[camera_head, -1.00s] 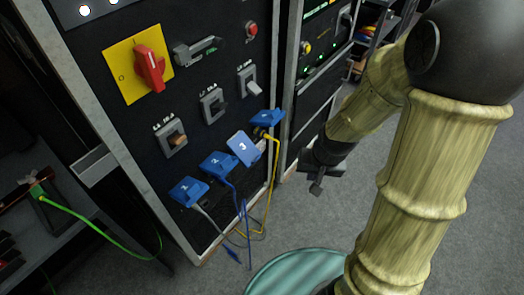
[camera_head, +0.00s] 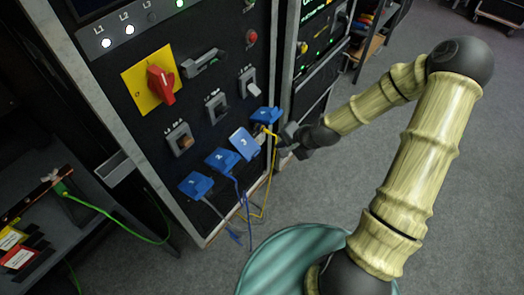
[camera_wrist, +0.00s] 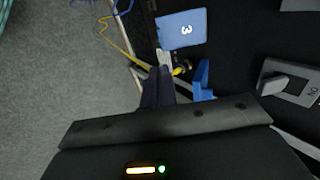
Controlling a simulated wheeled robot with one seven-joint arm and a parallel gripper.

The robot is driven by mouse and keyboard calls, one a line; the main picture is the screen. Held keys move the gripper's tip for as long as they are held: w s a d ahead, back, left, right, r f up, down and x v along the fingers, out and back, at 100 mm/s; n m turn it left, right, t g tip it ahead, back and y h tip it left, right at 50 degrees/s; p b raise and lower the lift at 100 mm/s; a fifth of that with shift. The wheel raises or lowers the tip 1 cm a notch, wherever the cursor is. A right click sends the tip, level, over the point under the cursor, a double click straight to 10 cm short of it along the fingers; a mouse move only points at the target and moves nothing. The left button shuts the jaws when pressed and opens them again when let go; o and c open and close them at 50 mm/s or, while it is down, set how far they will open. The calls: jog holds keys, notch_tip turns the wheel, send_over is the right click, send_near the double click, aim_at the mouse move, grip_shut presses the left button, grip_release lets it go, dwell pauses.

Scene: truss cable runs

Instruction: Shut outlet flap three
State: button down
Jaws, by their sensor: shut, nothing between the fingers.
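Outlet flap three (camera_head: 244,143) is a blue lid marked 3, in the row of blue flaps low on the dark panel. It is tilted out from the panel, and its face also shows in the wrist view (camera_wrist: 182,29). My gripper (camera_head: 289,141) is just right of flap three, at the panel's right edge, with a small gap to the flap. In the wrist view its dark fingers (camera_wrist: 157,78) are together and empty, pointing toward the yellow plug area below flap three. Contact with the plug or cable cannot be told.
Blue flap four (camera_head: 265,115) sits up and right of flap three, with a yellow cable (camera_head: 270,178) hanging below it. Flap two (camera_head: 222,160) and flap one (camera_head: 196,185) sit down and left. A rack post (camera_head: 283,90) stands close behind my gripper. Open floor lies right.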

aim_at(247, 144)
jog(key=shift+f, duration=0.1)
jog(key=x, duration=1.4)
jog(key=shift+p, duration=0.35)
jog(key=shift+a, duration=0.1)
